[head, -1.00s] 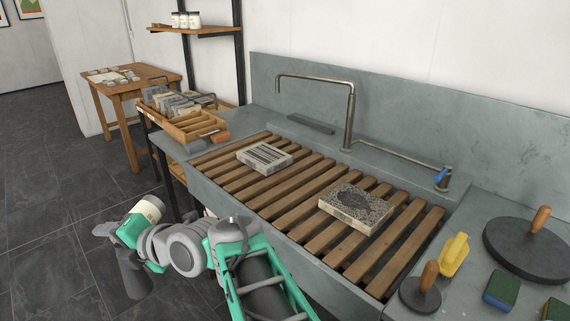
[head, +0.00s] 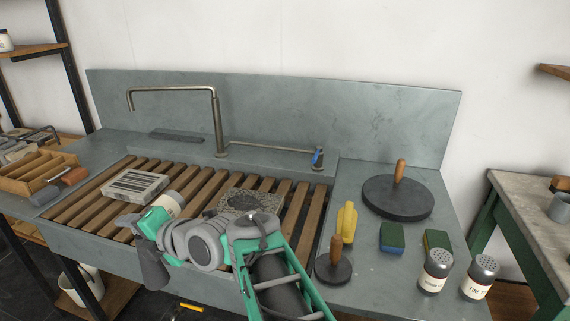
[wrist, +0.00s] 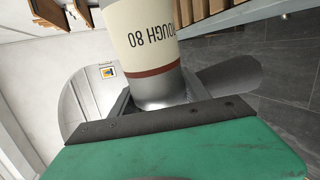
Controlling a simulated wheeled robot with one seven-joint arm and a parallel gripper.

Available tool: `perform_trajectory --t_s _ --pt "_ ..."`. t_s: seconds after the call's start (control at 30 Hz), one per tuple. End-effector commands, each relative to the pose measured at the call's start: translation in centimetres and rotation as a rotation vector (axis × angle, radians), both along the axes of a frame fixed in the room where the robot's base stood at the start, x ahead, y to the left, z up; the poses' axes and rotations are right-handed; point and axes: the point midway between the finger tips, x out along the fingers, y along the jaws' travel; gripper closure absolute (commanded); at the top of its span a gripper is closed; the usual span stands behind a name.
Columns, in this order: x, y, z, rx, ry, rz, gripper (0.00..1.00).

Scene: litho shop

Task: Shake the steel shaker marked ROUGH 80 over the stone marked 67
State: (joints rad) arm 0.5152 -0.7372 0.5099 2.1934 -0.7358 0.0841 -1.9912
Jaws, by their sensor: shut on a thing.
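My gripper (head: 154,222) is shut on a steel shaker (head: 171,204) with a cream label. In the wrist view the label of the shaker (wrist: 145,45) reads ROUGH 80, and the fingers of my gripper (wrist: 165,92) stand on both sides of its lower part. In the head view the shaker shows in front of the sink's slats, near the striped stone. One stone (head: 134,186) with dark stripes lies on the slats to the left. Another stone (head: 240,200) with a dark speckled picture lies further right, partly hidden by my arm. I cannot read a number on either stone.
Wooden slats (head: 90,208) span the sink, with a tap (head: 217,125) behind.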

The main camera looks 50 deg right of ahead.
Motion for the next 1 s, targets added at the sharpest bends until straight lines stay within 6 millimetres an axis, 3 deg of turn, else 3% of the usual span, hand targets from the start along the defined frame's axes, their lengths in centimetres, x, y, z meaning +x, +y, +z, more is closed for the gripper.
perform_trajectory --t_s 0.17,0.27,0.4,0.5,0.63,0.7,0.8,1.0 --pt "2.2 -6.0 -0.1 0.106 0.019 -0.153 1.00" --pt "3.5 -11.3 0.0 0.200 0.025 -0.284 1.00" --pt "4.4 -20.2 -0.2 0.354 0.016 -0.487 1.00" --pt "4.3 -26.7 -0.4 0.469 -0.007 -0.629 1.00" --pt "3.4 -33.3 -0.7 0.591 -0.043 -0.770 1.00" --pt "2.9 -35.7 -0.8 0.636 -0.060 -0.820 1.00" --pt "2.4 -37.6 -0.7 0.675 -0.076 -0.860 1.00" --pt "2.1 -38.4 0.1 0.728 -0.083 -0.868 1.00"
